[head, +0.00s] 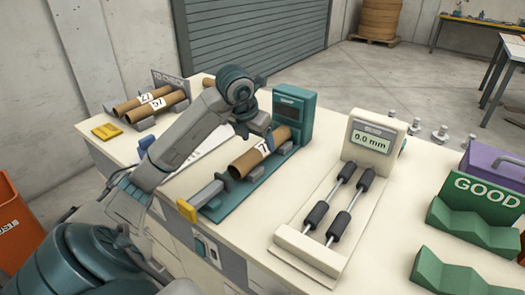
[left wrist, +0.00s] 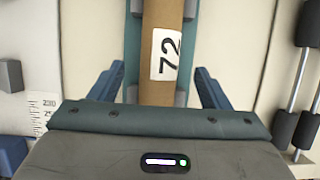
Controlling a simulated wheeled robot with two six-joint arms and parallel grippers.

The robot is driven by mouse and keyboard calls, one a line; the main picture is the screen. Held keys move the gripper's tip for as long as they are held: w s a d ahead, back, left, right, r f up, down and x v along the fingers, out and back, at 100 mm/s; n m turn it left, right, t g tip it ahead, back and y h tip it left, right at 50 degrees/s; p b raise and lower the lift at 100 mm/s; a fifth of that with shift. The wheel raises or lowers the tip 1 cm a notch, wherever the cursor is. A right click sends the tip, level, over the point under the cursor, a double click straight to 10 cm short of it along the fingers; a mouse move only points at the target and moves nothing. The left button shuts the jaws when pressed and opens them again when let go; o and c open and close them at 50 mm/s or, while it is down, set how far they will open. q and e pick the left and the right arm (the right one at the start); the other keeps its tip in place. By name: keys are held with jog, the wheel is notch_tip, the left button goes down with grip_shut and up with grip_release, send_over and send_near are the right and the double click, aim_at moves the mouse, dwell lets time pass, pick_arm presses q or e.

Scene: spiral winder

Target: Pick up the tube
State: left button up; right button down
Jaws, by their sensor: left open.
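The brown cardboard tube (head: 247,162) with a white label lies in the teal measuring fixture (head: 226,207) in the middle of the bench. In the left wrist view the tube (left wrist: 158,30) runs lengthwise and its label reads 72. My left gripper (head: 262,136) is over the tube. In the left wrist view the left gripper (left wrist: 160,84) is open, with one blue finger on each side of the tube and a gap on both sides. The gripper body hides the near end of the tube there. My right gripper is not in view.
Two labelled tubes (head: 158,105) lie in the TO CHECK rack (head: 170,78) at the back left. A cream roller gauge (head: 372,135) reading 0.0 mm stands right of the fixture. Green GOOD cradles (head: 476,220) and a purple box (head: 490,165) are at the right.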

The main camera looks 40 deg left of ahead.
aim_at(259, 145)
pick_arm(q)
jog(key=p+x, duration=0.1)
jog(key=x, duration=0.4)
jog(key=shift+w+f, duration=0.1)
jog(key=shift+f, duration=0.05)
jog(key=c, duration=1.1)
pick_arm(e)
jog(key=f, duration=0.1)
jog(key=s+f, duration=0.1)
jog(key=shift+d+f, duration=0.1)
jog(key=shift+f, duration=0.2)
pick_arm(q)
jog(key=shift+a, duration=0.15)
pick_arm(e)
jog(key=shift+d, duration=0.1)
